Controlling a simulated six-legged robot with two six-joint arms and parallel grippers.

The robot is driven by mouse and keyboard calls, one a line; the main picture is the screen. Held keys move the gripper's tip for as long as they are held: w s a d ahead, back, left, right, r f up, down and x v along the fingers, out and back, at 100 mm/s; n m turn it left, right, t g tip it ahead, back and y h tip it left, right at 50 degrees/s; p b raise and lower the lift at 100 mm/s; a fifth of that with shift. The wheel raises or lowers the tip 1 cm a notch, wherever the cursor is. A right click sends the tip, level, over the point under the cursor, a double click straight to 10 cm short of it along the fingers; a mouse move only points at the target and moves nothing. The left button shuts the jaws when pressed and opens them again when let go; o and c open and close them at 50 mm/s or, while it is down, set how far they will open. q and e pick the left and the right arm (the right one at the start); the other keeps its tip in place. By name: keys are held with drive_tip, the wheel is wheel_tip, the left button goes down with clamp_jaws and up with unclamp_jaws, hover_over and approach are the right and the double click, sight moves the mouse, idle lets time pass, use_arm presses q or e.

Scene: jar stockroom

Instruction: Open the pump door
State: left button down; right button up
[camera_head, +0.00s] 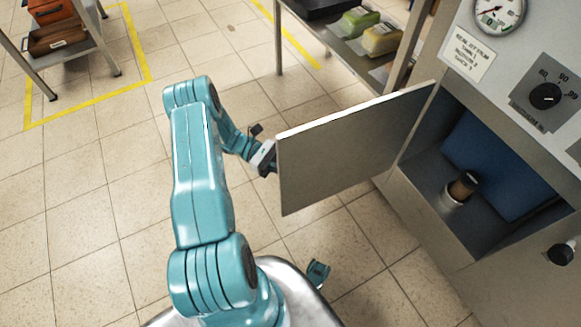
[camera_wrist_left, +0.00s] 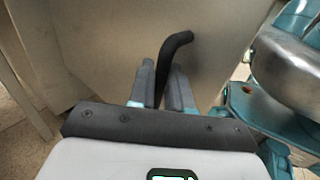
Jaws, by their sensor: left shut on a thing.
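The pump door (camera_head: 345,155) is a grey flat panel. It stands swung wide open from the cabinet, its free edge toward the left. My left gripper (camera_head: 268,160) is at that free edge, partly hidden behind the panel. In the left wrist view my left gripper (camera_wrist_left: 162,88) is shut on the black bent door handle (camera_wrist_left: 172,48), which runs between its fingers. The door's outer face (camera_wrist_left: 110,45) fills the background there. The compartment (camera_head: 425,180) shows open, with a small brown and dark cylinder (camera_head: 462,187) standing inside. My right gripper is not in view.
The cabinet front has a gauge (camera_head: 499,14), a dial (camera_head: 545,96) and a black knob (camera_head: 560,254). A shelf (camera_head: 345,45) with green and yellow packs stands behind the door. A rack with orange-brown boxes (camera_head: 57,35) is far left. Tiled floor between is clear.

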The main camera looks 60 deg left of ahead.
use_arm(q)
drive_tip(key=c, duration=1.3)
unclamp_jaws()
